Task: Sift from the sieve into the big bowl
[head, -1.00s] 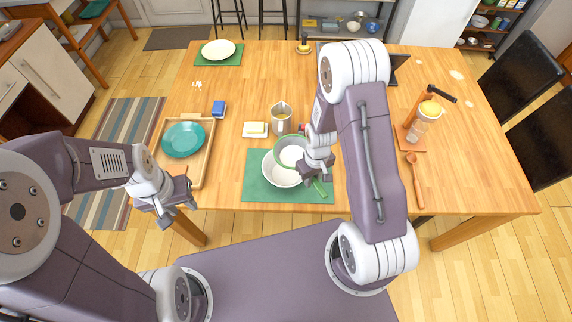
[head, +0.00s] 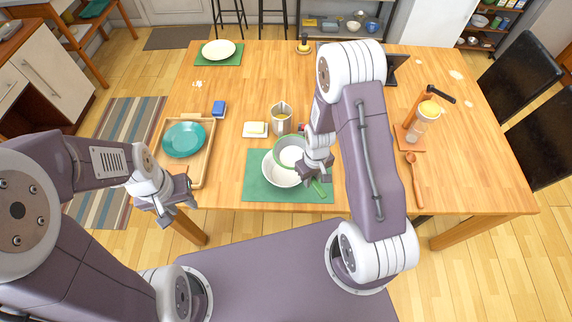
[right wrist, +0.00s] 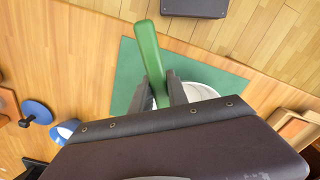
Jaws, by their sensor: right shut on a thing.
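The big white bowl (head: 281,177) stands on a green mat (head: 256,193) near the table's front edge. It also shows in the right wrist view (right wrist: 203,92), partly hidden by my gripper. The sieve (head: 290,153) has a green rim and white contents, and overlaps the back right of the bowl's opening in the head view. My right gripper (head: 318,174) is shut on the sieve's green handle, which sticks out past the fingers in the right wrist view (right wrist: 148,50). My left gripper (head: 178,205) is empty, with fingers apart, in front of the table's left front edge.
A wooden tray (head: 203,160) with a teal plate (head: 183,140) lies at the left. A metal jug (head: 281,119) and a butter dish (head: 255,129) stand behind the bowl. A wooden spoon (head: 414,180) and a dispenser (head: 424,118) are at the right.

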